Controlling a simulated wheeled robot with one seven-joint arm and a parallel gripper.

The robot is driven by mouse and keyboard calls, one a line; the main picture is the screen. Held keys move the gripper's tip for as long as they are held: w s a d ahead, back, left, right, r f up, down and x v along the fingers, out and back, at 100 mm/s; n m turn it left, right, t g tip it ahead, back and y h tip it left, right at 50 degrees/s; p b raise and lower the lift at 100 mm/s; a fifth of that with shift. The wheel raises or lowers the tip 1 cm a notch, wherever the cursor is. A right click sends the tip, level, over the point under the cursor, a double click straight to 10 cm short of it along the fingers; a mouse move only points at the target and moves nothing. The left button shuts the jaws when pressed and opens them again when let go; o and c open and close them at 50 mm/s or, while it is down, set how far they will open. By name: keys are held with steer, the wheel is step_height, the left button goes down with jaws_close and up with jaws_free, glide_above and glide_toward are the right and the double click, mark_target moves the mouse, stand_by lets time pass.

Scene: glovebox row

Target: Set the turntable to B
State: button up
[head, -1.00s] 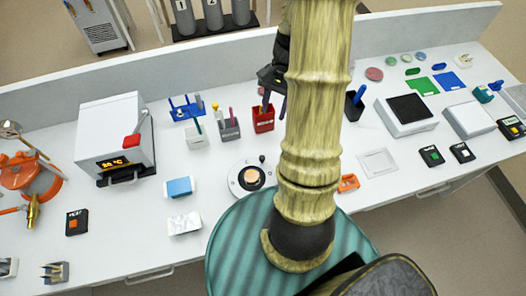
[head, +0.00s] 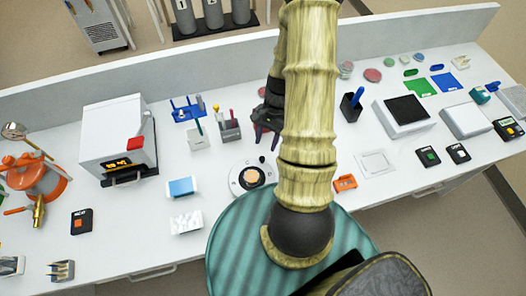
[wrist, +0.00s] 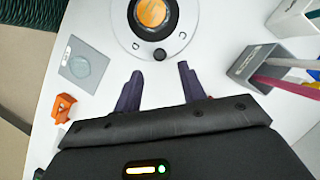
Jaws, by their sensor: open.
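The turntable is a round white plate (head: 237,185) with an orange disc in its middle and a small black knob (head: 262,160) on its far side. In the wrist view the white plate (wrist: 121,22) is cut off by the top edge. The black knob (wrist: 160,54) there appears just beyond and between the fingertips, with small marks either side that I cannot read. My gripper (head: 267,138) is open and empty, above the table on the far side of the turntable. Its two dark fingers (wrist: 160,72) point toward the knob; contact is not visible.
A grey holder with pens (head: 230,131) stands left of my gripper, and also at right in the wrist view (wrist: 247,70). An orange part (head: 345,183) lies right of the turntable. A blue-and-white block (head: 181,187) lies to its left. My arm hides the table behind it.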

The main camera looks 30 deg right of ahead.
mark_target(262, 158)
steer(key=shift+p+x, duration=0.7)
steer(key=shift+x, duration=2.4)
steer(key=shift+r, duration=0.1)
jaws_close()
